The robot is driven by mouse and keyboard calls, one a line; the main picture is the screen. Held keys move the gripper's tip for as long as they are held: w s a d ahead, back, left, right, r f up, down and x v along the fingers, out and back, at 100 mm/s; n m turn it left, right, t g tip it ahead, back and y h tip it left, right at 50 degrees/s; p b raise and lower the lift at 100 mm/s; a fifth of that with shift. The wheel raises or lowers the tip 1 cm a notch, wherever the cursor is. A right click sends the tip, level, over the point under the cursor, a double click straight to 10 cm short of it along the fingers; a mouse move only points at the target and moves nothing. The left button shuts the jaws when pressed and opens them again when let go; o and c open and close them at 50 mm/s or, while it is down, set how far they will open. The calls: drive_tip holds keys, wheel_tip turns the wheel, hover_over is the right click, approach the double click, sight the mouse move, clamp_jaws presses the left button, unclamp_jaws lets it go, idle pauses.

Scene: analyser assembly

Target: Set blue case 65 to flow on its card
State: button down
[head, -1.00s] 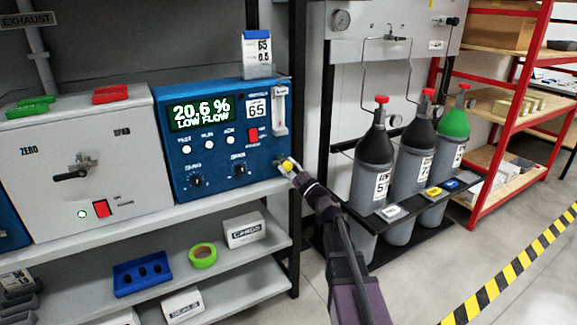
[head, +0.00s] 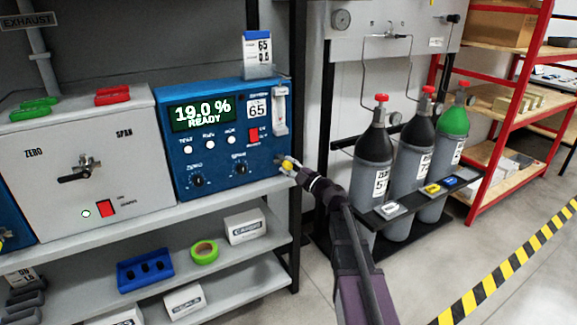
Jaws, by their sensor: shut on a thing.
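The blue case 65 (head: 222,145) stands on the shelf, and its display (head: 200,113) reads 19.0 % and READY. Its card (head: 257,47) stands on top in a holder and reads 65 with a second line that looks like 0.5. A clear flow tube (head: 280,110) is at the right of the case's front. My gripper (head: 285,164) is at the lower right corner of the case, shut on a yellow knob (head: 287,166). The gripper partly hides the knob.
A grey box (head: 80,165) marked ZERO and SPAN stands left of the case. Gas cylinders (head: 412,165) with red and green tops stand at right behind a dark rail. The lower shelf holds a blue tray (head: 145,271), green tape (head: 204,252) and white boxes. Striped tape (head: 510,265) marks the floor.

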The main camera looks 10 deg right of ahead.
drive_tip(key=shift+w, duration=0.1)
drive_tip(key=shift+c, duration=1.7)
unclamp_jaws()
drive_tip(key=shift+m, duration=0.4)
